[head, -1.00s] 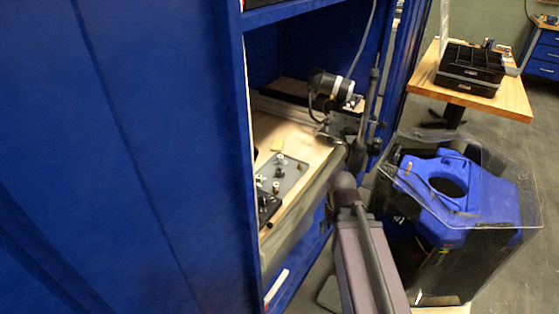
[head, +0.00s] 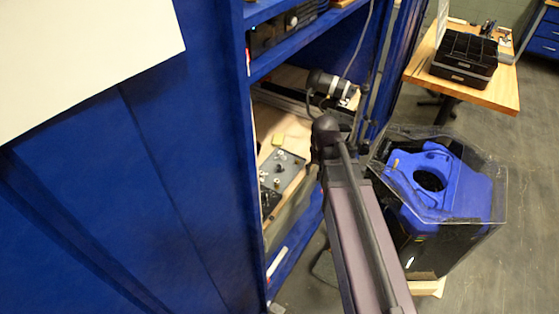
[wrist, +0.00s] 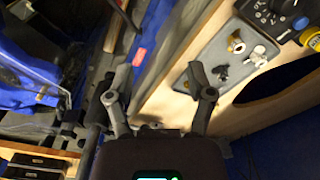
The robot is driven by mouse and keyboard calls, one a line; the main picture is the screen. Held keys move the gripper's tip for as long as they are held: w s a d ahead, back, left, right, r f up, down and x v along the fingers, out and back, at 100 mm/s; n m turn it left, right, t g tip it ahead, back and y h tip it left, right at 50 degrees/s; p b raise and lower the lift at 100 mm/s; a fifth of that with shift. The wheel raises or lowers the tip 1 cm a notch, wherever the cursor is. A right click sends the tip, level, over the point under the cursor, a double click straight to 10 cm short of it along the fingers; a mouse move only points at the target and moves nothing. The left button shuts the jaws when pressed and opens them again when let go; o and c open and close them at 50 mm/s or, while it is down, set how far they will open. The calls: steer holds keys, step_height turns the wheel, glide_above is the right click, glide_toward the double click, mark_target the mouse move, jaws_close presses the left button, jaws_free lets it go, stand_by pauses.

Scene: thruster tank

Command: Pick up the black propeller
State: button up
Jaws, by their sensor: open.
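A small black part (wrist: 220,72), which looks like the black propeller, lies on a grey tray (wrist: 206,62) in the wrist view. A brass-coloured part and a white part lie near it. In the head view the tray (head: 292,177) lies on the cabinet's wooden shelf, and the black part is too small to make out surely. My gripper (wrist: 158,95) is open and empty, its fingers wide apart. The head view hides my gripper behind my arm.
The blue cabinet (head: 130,190) walls the left side, with an upper shelf above the opening. A black-and-silver cylinder (head: 330,84) stands behind the tray. A blue machine under a clear cover (head: 445,185) is at right. A wooden table (head: 490,92) holds black trays.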

steer(key=w+a+r+m, duration=0.1)
steer(key=w+a+m, duration=0.1)
steer(key=w+a, duration=1)
steer(key=shift+w+a+r+g+p, duration=0.3)
steer(key=shift+w+r+p, duration=0.05)
steer(key=shift+w, duration=0.25)
steer(key=shift+f, duration=0.15)
steer(key=b, duration=0.9)
glide_above(279, 166)
steer(key=f, duration=0.5)
steer(key=s+f, duration=0.1)
steer(key=f, duration=0.2)
steer(key=shift+a+f, duration=0.1)
steer(key=shift+f, duration=0.1)
steer(key=shift+w+f+b, duration=0.15)
steer(key=shift+f+b, duration=1.1)
steer(key=shift+f, duration=0.05)
steer(key=shift+w+f+b, duration=0.1)
steer(key=shift+f+b, duration=1.1)
steer(key=shift+f, duration=0.1)
steer(key=c, duration=0.6)
